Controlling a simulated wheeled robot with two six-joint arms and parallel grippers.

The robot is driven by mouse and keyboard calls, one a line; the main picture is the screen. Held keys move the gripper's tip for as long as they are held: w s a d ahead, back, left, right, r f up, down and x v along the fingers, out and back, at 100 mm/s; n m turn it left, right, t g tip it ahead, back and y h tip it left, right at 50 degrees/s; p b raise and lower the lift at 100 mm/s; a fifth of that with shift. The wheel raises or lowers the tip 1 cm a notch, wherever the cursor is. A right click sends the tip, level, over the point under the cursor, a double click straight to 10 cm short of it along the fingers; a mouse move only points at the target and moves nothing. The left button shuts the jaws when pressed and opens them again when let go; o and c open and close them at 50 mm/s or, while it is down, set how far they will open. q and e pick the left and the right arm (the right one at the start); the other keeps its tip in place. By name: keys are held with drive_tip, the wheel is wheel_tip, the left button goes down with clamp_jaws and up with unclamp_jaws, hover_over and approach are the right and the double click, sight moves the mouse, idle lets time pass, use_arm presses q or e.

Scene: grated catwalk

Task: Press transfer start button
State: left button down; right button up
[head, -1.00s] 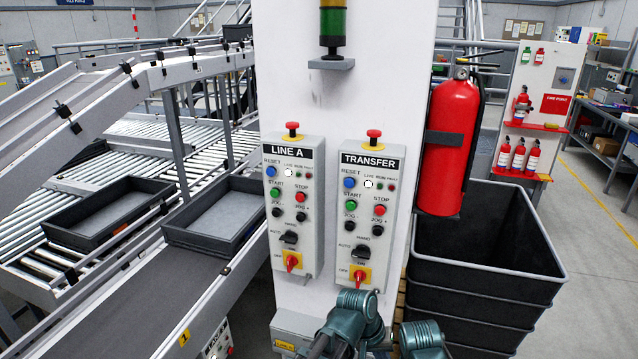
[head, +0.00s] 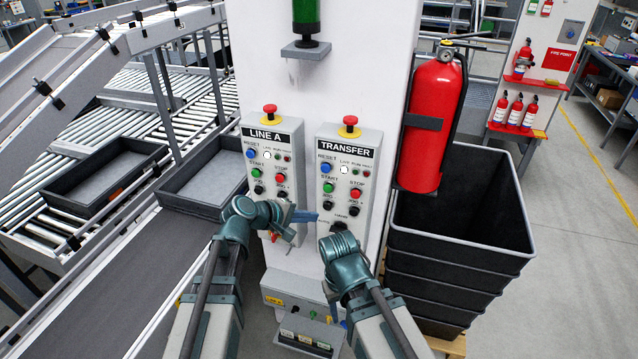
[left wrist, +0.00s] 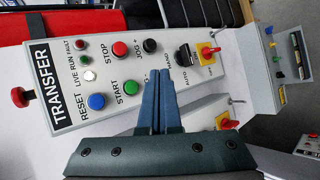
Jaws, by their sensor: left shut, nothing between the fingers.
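The TRANSFER panel (head: 366,180) is mounted on the white pillar. Its green START button (head: 328,187) is under the blue RESET button and left of the red STOP button (head: 356,194). The START button also shows in the left wrist view (left wrist: 130,87), uncovered, just left of my fingers. My left gripper (head: 312,216) is shut and empty, its blue fingers side by side. In the left wrist view its tips (left wrist: 160,73) appear in front of the panel near the jog buttons, apart from START; contact cannot be told. My right wrist is below the panel; its fingers are not clear.
The similar LINE A panel (head: 270,165) is close on the left, partly behind my left arm. A red fire extinguisher (head: 430,125) hangs to the right, above black stacked bins (head: 460,253). A conveyor with grey trays (head: 206,180) is on the left.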

use_arm(q)
drive_tip(key=shift+w, duration=0.1)
idle(0.3)
approach(328, 191)
drive_tip(key=w+d+f, duration=0.1)
drive_tip(key=d+f, duration=0.3)
drive_tip(key=shift+w, duration=0.3)
drive_tip(key=shift+w+d, duration=0.1)
drive_tip(key=shift+d, duration=0.05)
idle(1.8)
drive_tip(key=shift+w+d, duration=0.1)
drive_tip(key=shift+w, duration=0.2)
drive_tip(key=shift+w+d, duration=0.25)
drive_tip(key=shift+w, duration=0.5)
idle(1.0)
idle(0.4)
drive_tip(key=shift+s+a, duration=0.2)
drive_tip(key=shift+s, duration=0.35)
drive_tip(key=shift+s+a, duration=0.2)
drive_tip(key=shift+s, duration=0.4)
